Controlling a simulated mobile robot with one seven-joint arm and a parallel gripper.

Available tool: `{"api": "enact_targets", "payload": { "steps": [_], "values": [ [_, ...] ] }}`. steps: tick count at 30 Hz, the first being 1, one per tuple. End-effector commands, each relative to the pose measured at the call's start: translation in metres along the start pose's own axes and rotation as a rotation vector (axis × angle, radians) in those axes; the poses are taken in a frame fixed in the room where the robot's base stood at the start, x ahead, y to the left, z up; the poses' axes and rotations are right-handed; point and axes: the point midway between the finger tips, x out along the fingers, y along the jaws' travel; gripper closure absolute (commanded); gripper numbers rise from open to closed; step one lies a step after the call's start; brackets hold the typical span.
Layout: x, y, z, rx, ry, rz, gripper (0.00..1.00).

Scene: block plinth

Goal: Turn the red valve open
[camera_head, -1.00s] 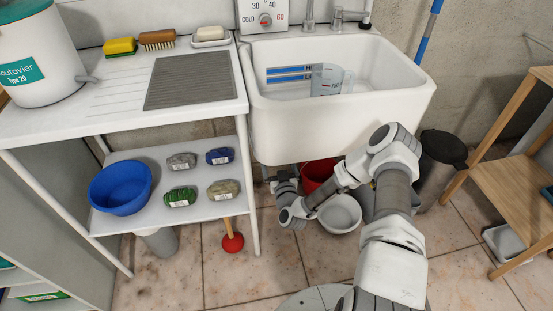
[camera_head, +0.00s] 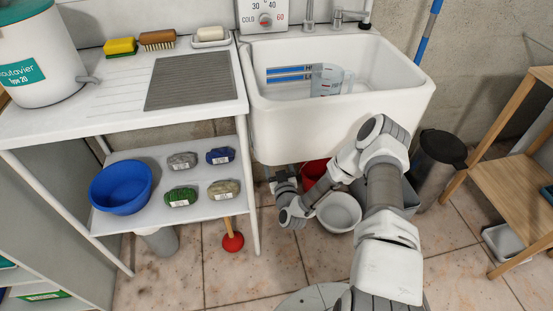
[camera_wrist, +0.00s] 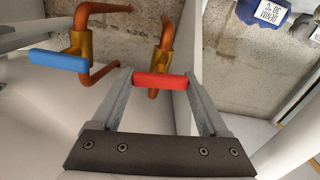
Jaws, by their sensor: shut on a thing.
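The red valve handle (camera_wrist: 160,81) shows in the wrist view, on a brass valve body (camera_wrist: 160,60) on a copper pipe. My gripper (camera_wrist: 161,84) is shut on this handle, with one finger at each end of it. The handle lies across the pipe. A blue valve handle (camera_wrist: 58,60) sits on another copper pipe to the left, apart from the fingers. In the head view my gripper (camera_head: 283,178) is under the sink's front left, and the valves are hidden there.
The white sink (camera_head: 340,125) hangs above my arm and holds a clear measuring jug (camera_head: 325,80). A red bucket (camera_head: 313,171) and a white bowl (camera_head: 340,213) stand beside my arm. The shelf with a blue basin (camera_head: 120,188) is to the left.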

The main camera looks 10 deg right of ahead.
Motion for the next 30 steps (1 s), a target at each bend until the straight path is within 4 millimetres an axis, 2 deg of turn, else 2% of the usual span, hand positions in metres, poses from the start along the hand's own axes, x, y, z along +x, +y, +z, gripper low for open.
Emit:
{"api": "enact_targets", "payload": {
  "steps": [30],
  "values": [
    [0.0015,-0.0057,0.0005,-0.950,0.008,-0.001,0.78]
  ]
}}
